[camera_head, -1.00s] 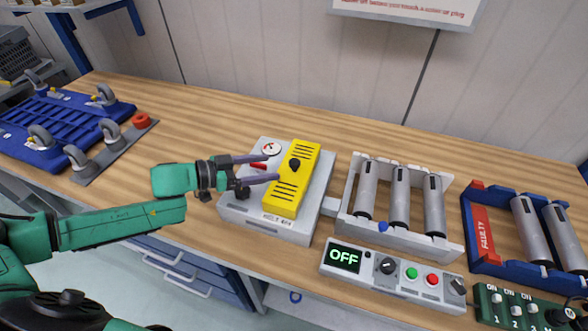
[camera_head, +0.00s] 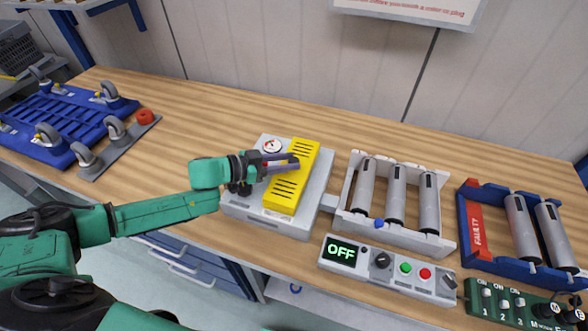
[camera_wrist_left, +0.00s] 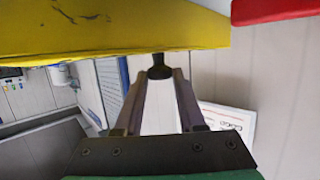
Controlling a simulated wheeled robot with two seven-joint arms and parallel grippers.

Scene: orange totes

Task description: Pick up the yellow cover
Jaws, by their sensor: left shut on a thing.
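The yellow cover (camera_head: 286,190), a slotted slab, is on the grey box (camera_head: 265,225) in the middle of the bench. I see no clear gap between cover and box. My left gripper (camera_head: 291,162) reaches in from the left over the cover's upper half, its fingers shut on the cover's dark knob, mostly hidden in the head view. In the left wrist view the fingers (camera_wrist_left: 160,78) close around the dark knob (camera_wrist_left: 158,66), with the yellow cover (camera_wrist_left: 110,35) across the top. My right gripper is not in view.
Right of the box are a grey rack with upright rollers (camera_head: 397,195), an OFF control panel (camera_head: 388,270), a blue FAULTY rack (camera_head: 470,195) and a green switch box (camera_head: 500,300). A blue caster frame (camera_head: 65,125) lies left. Bare bench lies between it and the box.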

